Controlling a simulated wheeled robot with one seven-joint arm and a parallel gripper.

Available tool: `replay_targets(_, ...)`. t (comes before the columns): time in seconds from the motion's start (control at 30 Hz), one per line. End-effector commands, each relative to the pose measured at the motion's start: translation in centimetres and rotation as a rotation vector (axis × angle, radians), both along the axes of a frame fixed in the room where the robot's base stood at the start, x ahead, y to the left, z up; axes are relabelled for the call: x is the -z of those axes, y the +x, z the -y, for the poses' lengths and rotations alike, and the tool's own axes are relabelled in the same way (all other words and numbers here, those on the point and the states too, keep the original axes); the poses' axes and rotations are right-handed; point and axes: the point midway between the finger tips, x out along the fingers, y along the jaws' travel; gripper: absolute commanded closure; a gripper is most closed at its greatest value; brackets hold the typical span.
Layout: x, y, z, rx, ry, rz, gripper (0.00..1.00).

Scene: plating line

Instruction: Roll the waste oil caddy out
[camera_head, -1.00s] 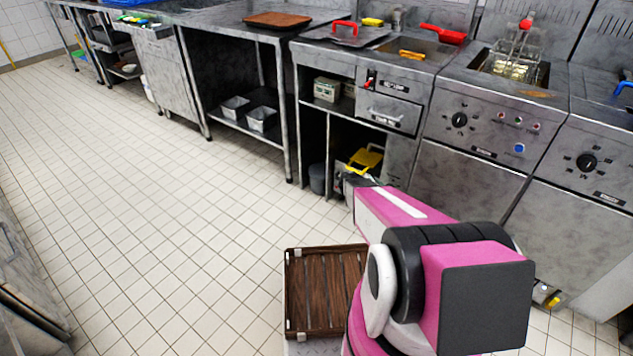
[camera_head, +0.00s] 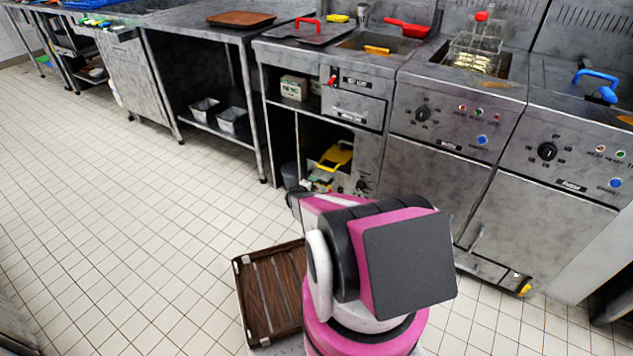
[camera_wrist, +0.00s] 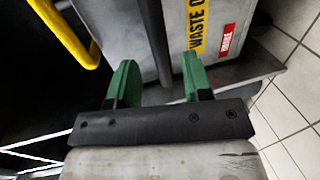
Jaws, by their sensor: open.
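The waste oil caddy (camera_wrist: 215,40) is a grey metal box with a yellow label reading "WASTE O" and a red tag, partly cut off in the wrist view. A dark upright bar (camera_wrist: 153,45) stands in front of its face. My gripper (camera_wrist: 158,75) is open, its two green fingers on either side of the bar's line; I cannot tell whether they touch it. A yellow bar (camera_wrist: 72,35) is at the upper left. In the head view, a yellow handle (camera_head: 336,156) shows in the open bay under the counter.
A fryer cabinet (camera_head: 435,190) stands right of the bay. A low grey piece with a yellow end (camera_head: 525,290) sits on the floor by the cabinets. The tiled floor (camera_head: 130,230) at left is clear.

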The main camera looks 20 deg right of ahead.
Motion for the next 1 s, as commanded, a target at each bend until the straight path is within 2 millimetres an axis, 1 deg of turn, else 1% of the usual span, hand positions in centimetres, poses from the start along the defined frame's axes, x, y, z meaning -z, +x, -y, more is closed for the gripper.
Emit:
replay_targets(0.03,0.4,0.7,0.8,0.002,0.000,0.000,0.54)
replay_targets(0.1,0.6,1.3,1.6,0.002,0.001,0.000,0.54)
replay_targets(0.3,0.9,2.5,3.2,0.001,0.000,0.000,0.54)
replay_targets(0.43,1.0,2.8,3.6,0.000,0.001,-0.001,0.54)
replay_targets(0.7,1.0,2.8,3.6,0.000,0.001,-0.001,0.54)
replay_targets(0.77,1.0,2.8,3.6,0.000,0.001,-0.001,0.74)
replay_targets(0.8,1.0,2.8,3.6,0.000,0.001,-0.001,0.87)
replay_targets(0.83,1.0,2.8,3.6,0.001,0.001,-0.001,0.97)
replay_targets(0.87,1.0,2.8,3.6,0.001,0.001,-0.001,1.00)
replay_targets(1.0,1.0,2.8,3.6,0.001,0.001,-0.001,1.00)
